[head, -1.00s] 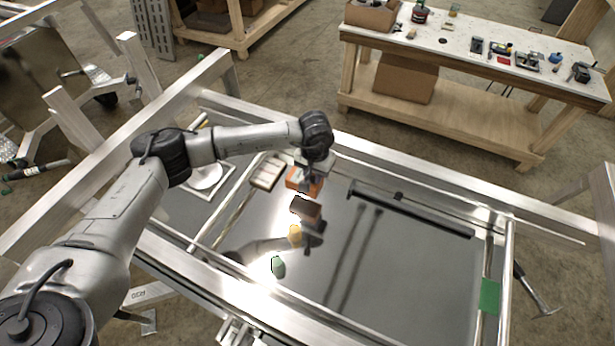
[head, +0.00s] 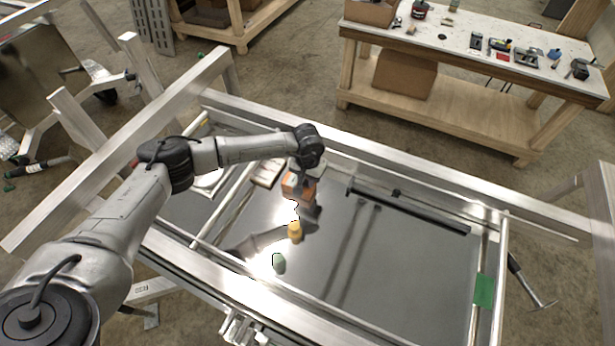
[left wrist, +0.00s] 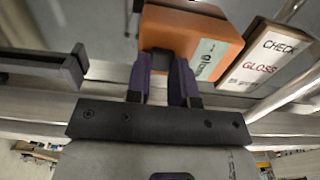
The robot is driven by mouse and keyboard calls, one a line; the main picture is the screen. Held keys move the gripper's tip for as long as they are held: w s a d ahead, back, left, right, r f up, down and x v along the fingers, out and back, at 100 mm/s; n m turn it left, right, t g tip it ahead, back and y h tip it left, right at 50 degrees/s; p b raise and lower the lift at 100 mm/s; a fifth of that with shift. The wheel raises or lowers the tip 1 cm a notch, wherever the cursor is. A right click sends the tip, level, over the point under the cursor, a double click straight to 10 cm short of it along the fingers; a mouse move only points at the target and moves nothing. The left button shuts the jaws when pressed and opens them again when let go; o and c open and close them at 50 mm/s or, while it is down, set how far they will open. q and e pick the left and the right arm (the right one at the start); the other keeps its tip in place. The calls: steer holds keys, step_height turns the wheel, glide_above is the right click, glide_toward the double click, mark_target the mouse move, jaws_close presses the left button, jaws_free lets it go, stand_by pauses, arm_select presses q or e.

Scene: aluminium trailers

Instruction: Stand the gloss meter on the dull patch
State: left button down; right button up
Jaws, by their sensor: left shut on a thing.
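The gloss meter is an orange box (head: 298,186) with a pale green label, seen large in the left wrist view (left wrist: 180,38). My left gripper (head: 303,170) is shut on it, with dark fingers (left wrist: 167,82) at its near side. The meter is upright, at or just above the shiny metal panel (head: 400,260), its reflection close below it. I cannot tell whether it touches. The dull patch cannot be made out clearly; bright glare lies on the panel around the meter. My right gripper is not in view.
A pale "CHECK GLOSS" block (left wrist: 262,58) lies beside the meter. A yellow object (head: 295,231) and a green one (head: 279,263) are on the panel. A black bar (head: 410,206) lies right of the meter. Metal rails frame the panel; its right middle is clear.

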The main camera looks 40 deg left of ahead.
arm_select(q)
steer(key=c, duration=1)
jaws_free()
steer(key=shift+r, duration=0.55)
step_height(320, 180, up, 11)
steer(key=b, duration=0.3)
steer(key=shift+r, duration=0.1)
